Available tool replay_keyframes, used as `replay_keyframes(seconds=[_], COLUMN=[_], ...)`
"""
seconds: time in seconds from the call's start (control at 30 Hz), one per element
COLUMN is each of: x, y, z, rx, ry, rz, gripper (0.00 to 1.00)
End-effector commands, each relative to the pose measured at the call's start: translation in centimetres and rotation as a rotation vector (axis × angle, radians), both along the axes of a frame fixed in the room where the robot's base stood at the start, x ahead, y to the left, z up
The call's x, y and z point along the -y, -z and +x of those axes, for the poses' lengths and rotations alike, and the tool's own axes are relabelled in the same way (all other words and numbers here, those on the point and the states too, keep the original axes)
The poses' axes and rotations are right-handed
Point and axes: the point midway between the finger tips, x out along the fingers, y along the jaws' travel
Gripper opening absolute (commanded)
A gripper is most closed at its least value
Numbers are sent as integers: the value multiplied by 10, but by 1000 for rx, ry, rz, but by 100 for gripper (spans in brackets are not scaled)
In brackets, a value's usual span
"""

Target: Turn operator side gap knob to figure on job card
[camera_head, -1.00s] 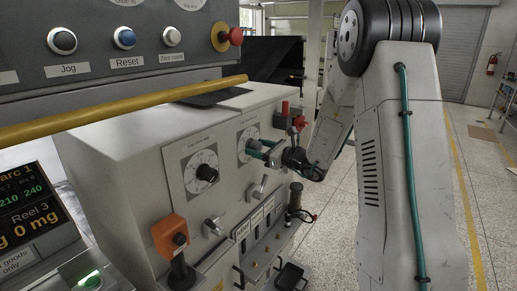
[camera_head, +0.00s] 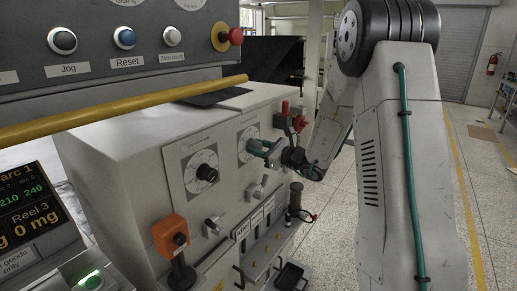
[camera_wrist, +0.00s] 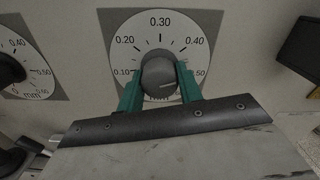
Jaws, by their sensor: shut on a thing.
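The gap knob (camera_wrist: 158,74) is round and dark grey, centred on a square dial plate (camera_wrist: 208,24) marked 0.10 to 0.50 mm. Its pale pointer line points right, slightly up, toward the 0.50 side. My gripper (camera_wrist: 160,82) is shut on this knob, a green finger on each side. In the head view my gripper (camera_head: 258,147) is at the farther of two dials, partly covering it. The nearer dial's black knob (camera_head: 207,173) is free; that knob also shows at the left edge of the wrist view (camera_wrist: 8,70). No job card is legible, and the dials' labels are too small to read.
A yellow rail (camera_head: 120,108) crosses above the machine's front. An orange box (camera_head: 170,236) and small levers (camera_head: 213,226) stick out below the dials. Red fittings (camera_head: 298,122) stand close to my gripper. A dark screen (camera_head: 30,210) is at left. Open floor lies at right.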

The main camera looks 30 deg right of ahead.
Motion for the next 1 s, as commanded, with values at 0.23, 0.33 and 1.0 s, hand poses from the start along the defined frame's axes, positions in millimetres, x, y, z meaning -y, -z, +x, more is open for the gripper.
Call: replay_keyframes(seconds=[0.23,0.33,1.0], x=[0,0,0], y=[-1,-1,-1], z=[0,0,0], rx=[94,137,344], ry=[-1,-1,-1], rz=[-188,-273,-691], gripper=[13,13,13])
